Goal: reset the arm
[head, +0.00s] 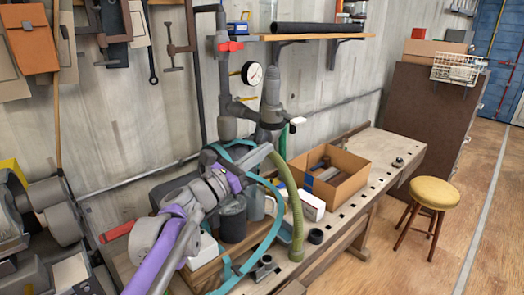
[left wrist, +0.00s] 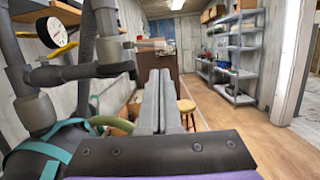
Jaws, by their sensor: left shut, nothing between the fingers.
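My left arm comes in from the lower left of the head view with purple and grey links. My left gripper (head: 262,152) is over the workbench, in front of the grey pipes. In the left wrist view, the left gripper (left wrist: 159,78) has its two grey fingers side by side and shut, with nothing between them. The fingers point out across the room toward the brown cabinet. My right gripper shows in neither view.
The workbench (head: 378,150) holds an open cardboard box (head: 345,165), dark cups and hoses close under the arm. Pipes with a gauge (head: 252,73) rise beside the gripper. A yellow stool (head: 434,192) stands right of the bench. Floor is clear further right.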

